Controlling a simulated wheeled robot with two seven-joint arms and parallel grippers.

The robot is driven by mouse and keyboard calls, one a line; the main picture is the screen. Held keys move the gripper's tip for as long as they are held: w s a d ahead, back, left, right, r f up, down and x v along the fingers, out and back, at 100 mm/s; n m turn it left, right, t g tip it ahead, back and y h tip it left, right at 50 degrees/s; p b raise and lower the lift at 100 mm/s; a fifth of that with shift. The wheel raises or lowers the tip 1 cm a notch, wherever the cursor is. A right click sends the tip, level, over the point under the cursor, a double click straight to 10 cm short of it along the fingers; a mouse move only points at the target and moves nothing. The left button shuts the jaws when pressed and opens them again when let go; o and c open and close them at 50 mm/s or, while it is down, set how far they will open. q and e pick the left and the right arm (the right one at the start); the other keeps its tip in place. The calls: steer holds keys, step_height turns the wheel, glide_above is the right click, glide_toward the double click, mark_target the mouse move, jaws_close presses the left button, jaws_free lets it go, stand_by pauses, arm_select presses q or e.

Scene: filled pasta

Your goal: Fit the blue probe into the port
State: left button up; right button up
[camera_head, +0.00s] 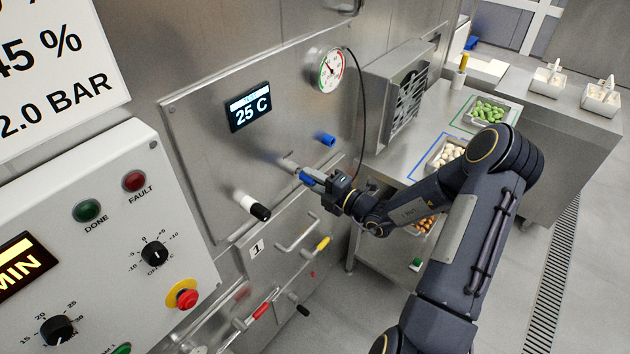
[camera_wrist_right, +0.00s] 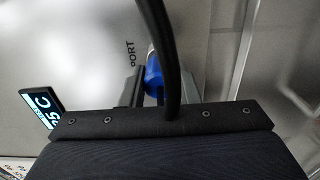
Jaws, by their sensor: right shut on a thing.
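My right gripper (camera_head: 308,178) is shut on the blue probe (camera_head: 306,177), close in front of the steel panel. In the right wrist view the blue probe (camera_wrist_right: 153,75) shows between the fingers, partly hidden by a black cable (camera_wrist_right: 168,55). The word PORT is printed on the panel (camera_wrist_right: 90,45) beside it. A blue cylinder (camera_head: 328,140) stands out from the panel above and to the right of the gripper. The port opening itself is not clearly visible, and I cannot tell whether the probe tip touches it. My left gripper is not in view.
A round gauge (camera_head: 332,70) and a display reading 25 C (camera_head: 249,107) sit on the panel. A black cable (camera_head: 362,110) hangs from near the gauge. A white and black handle (camera_head: 252,206) juts out to the left. A vented box (camera_head: 403,92) stands to the right.

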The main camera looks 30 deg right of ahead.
steer(key=shift+x, duration=0.75)
stand_by(0.7)
steer(key=o, duration=1.3)
stand_by(0.3)
steer(key=v, duration=0.7)
stand_by(0.4)
